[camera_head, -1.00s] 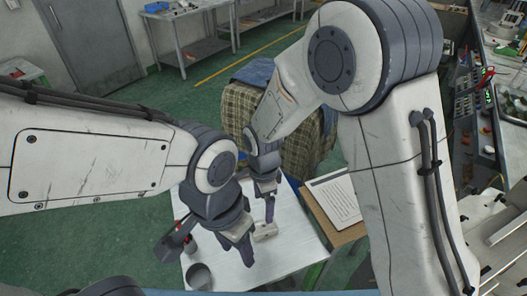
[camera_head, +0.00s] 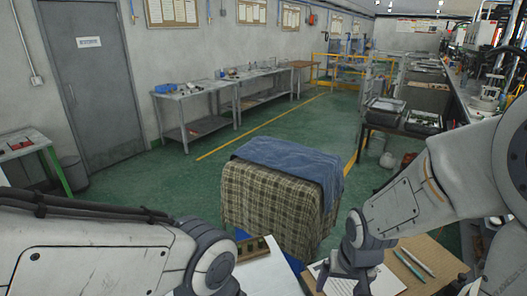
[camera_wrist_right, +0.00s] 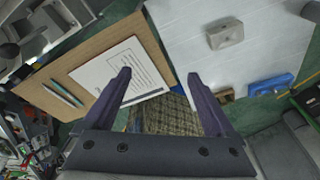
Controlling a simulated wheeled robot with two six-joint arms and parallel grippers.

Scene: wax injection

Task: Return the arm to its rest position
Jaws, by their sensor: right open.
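My right arm comes in from the right in the head view, with its gripper (camera_head: 340,272) low over the brown board and printed sheet. In the right wrist view the two purple fingers of this gripper (camera_wrist_right: 160,78) are spread apart with nothing between them. A pale block (camera_wrist_right: 225,34) lies on the white table (camera_wrist_right: 185,35), apart from the fingers. My left arm reaches in from the lower left of the head view; its gripper is cut off below the frame.
A printed sheet (camera_wrist_right: 120,68) and pens (camera_wrist_right: 66,93) lie on a brown board (camera_wrist_right: 40,95). A blue object (camera_wrist_right: 270,85) sits at the table's edge. A cloth-covered stack (camera_head: 275,205) stands beyond the table. Green floor (camera_head: 150,190) is clear to the left.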

